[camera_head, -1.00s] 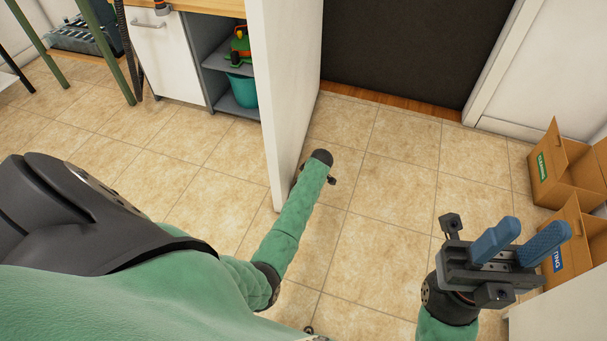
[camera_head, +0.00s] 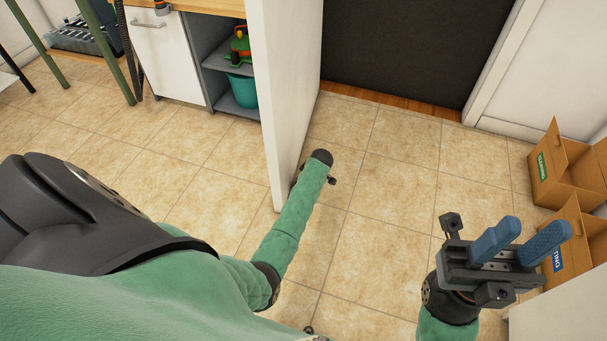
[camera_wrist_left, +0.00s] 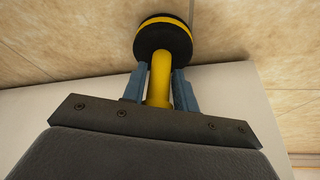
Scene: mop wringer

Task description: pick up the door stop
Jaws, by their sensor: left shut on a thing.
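The door stop (camera_wrist_left: 162,38) has a yellow stem and a round black head with a yellow band, and shows in the left wrist view. My left gripper (camera_wrist_left: 160,82) is shut on the yellow stem, with one blue finger on each side. The head end sticks out beyond the fingers over the tiled floor. I cannot tell whether it touches the floor. In the head view my left gripper and the door stop are hidden by my left arm beside the white partition. My right gripper (camera_head: 520,243) is open and empty at the lower right, its blue fingers apart.
A white partition (camera_head: 290,90) stands close beside my left forearm. Cardboard boxes (camera_head: 565,175) stand at the right. A cabinet (camera_head: 165,55) with a teal bucket (camera_head: 242,90) on its shelf is at the upper left. The tiled floor (camera_head: 385,200) between partition and boxes is clear.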

